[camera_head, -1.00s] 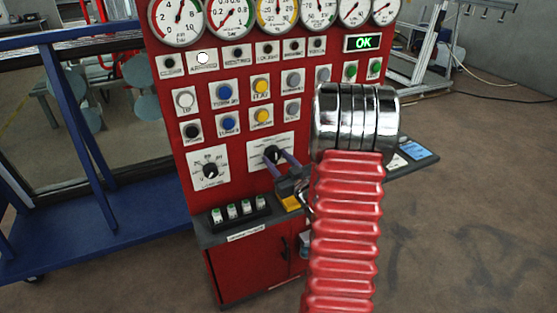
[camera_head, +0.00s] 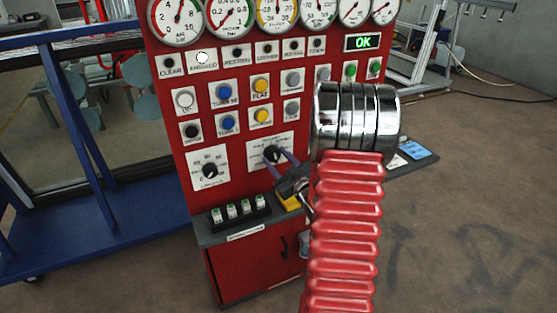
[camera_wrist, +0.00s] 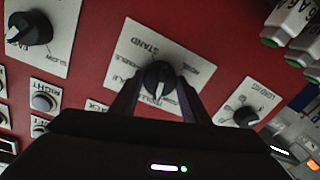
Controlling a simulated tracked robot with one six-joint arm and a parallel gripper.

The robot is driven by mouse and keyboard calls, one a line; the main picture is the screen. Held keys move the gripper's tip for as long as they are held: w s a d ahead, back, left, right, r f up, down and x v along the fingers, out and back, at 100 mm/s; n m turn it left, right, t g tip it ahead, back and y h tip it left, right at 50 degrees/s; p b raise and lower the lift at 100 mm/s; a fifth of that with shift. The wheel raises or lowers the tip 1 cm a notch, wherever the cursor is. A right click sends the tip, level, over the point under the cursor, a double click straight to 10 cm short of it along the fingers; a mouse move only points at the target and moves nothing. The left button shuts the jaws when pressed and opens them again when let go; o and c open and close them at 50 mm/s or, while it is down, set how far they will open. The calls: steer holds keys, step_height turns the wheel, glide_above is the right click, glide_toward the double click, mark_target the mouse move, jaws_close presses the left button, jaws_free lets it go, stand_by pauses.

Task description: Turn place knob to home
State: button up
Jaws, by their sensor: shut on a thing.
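The black knob (camera_head: 271,153) sits on a white label plate on the red panel. My gripper (camera_head: 277,158) is shut on the knob, one purple-grey finger on each side. The fingers also show in the wrist view (camera_wrist: 158,92). My wrist body hides the plate's lower part there.
A second black knob (camera_head: 210,170) is on a plate to the left. Push buttons (camera_head: 262,86) and gauges (camera_head: 232,15) fill the panel above. A ledge below holds several white-green items (camera_head: 238,210). A green "OK" display (camera_head: 363,42) is lit.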

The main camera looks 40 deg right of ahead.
steer(key=n, duration=1.3)
steer(key=shift+a+g+h, duration=0.15)
steer(key=shift+g+h, duration=0.15)
steer(key=shift+h, duration=0.1)
steer(key=n, duration=0.5)
steer(key=shift+a, duration=0.1)
steer(key=n, duration=0.5)
steer(key=shift+f+n+h, duration=0.2)
steer(key=shift+n+h, duration=0.1)
steer(key=o, duration=1.1)
steer(key=shift+r, duration=0.2)
steer(key=shift+s, duration=0.1)
